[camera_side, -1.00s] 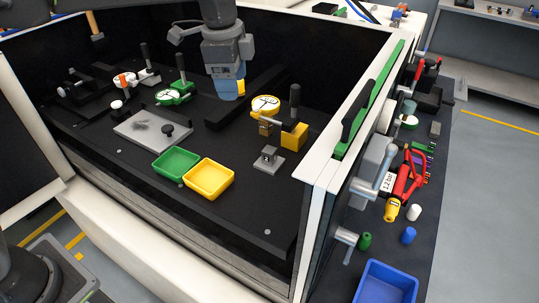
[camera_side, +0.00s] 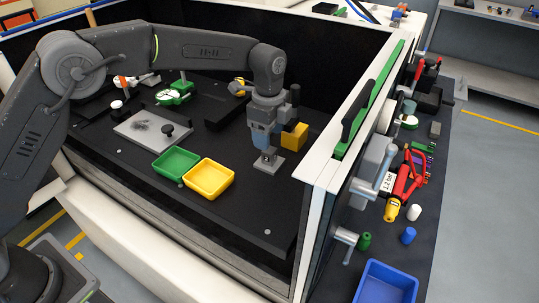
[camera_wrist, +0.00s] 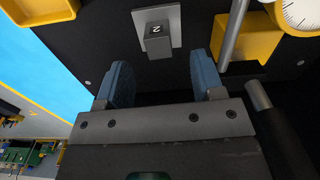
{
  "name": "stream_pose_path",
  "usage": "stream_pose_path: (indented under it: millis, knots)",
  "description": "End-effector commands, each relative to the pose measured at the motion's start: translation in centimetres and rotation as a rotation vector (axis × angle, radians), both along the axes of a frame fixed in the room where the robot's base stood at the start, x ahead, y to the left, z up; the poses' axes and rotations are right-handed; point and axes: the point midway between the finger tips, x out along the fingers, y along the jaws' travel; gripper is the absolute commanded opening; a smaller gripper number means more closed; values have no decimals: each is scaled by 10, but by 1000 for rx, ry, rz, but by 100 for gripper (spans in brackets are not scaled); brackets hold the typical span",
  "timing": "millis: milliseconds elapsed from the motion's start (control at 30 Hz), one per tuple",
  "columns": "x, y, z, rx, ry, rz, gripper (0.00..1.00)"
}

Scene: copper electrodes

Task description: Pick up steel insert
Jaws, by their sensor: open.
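The steel insert, a small grey block marked 2 (camera_wrist: 155,40), stands on a square grey plate (camera_wrist: 173,14) at the top middle of the wrist view. In the side view, the plate (camera_side: 270,167) is right of the yellow tray, and my gripper largely hides the insert. My gripper (camera_side: 265,150) points down just over the plate. In the wrist view my gripper (camera_wrist: 161,78) is open and empty, its two blue fingers apart. The insert shows beyond the gap between the fingertips, apart from both.
A yellow block (camera_side: 294,137) with a post stands close right of my gripper; it also shows in the wrist view (camera_wrist: 243,45), near a dial gauge (camera_wrist: 302,12). The yellow tray (camera_side: 208,190) and green tray (camera_side: 172,174) lie to the left. The bench's front right is clear.

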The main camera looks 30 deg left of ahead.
Motion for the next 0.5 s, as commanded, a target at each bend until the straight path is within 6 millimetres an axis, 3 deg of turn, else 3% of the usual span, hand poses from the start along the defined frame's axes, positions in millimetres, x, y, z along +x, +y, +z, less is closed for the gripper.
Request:
stream_pose_path:
  millis: [500]
  knots:
    - [-2, -5, -54, 0, 0, 1, 62]
